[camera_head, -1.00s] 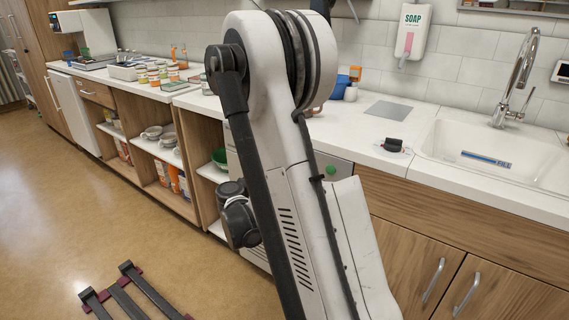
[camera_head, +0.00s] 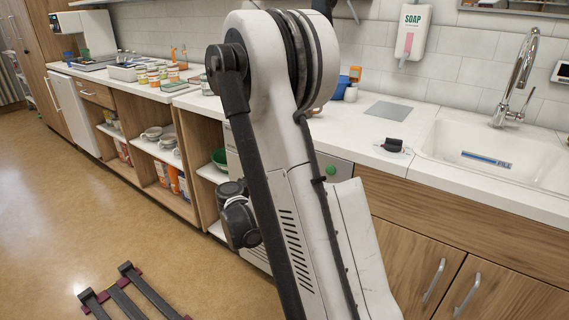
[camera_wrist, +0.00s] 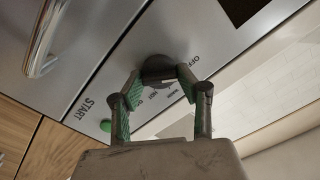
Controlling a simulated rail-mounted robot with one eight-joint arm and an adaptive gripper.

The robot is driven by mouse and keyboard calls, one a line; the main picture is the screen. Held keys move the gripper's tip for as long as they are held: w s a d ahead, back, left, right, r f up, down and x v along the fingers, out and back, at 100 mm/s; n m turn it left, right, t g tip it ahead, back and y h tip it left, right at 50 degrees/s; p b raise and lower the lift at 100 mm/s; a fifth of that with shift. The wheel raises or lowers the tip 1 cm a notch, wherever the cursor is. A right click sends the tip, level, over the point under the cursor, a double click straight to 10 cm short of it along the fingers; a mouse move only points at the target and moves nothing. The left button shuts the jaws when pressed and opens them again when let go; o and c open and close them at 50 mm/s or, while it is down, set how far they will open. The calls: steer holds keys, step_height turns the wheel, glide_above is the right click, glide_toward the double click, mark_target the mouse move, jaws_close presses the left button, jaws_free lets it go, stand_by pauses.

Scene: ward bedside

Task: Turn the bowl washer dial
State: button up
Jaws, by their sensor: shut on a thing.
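The bowl washer dial (camera_wrist: 157,66) is a dark round knob on the grey metal panel, with printed marks beside it, including OFF and HOT. My gripper (camera_wrist: 158,80) has its two green-padded fingers on either side of the dial, shut on it. Part of the dial is hidden behind the fingertips. In the head view a little of the washer front (camera_head: 342,169) with its green button shows beside my arm. My arm hides the dial and the gripper there.
The green START button (camera_wrist: 106,126) is below left of the dial, close to my left finger. A metal handle (camera_wrist: 40,48) sticks out at upper left. A dark display (camera_wrist: 243,10) is at upper right. The counter and sink (camera_head: 485,155) lie to the right in the head view.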

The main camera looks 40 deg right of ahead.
steer(key=m+b, duration=0.1)
steer(key=m, duration=0.5)
steer(key=shift+s+f, duration=0.1)
steer(key=shift+m+b, duration=0.3)
steer(key=shift+m, duration=0.1)
stand_by(0.3)
steer(key=o, duration=1.1)
steer(key=v, duration=1.2)
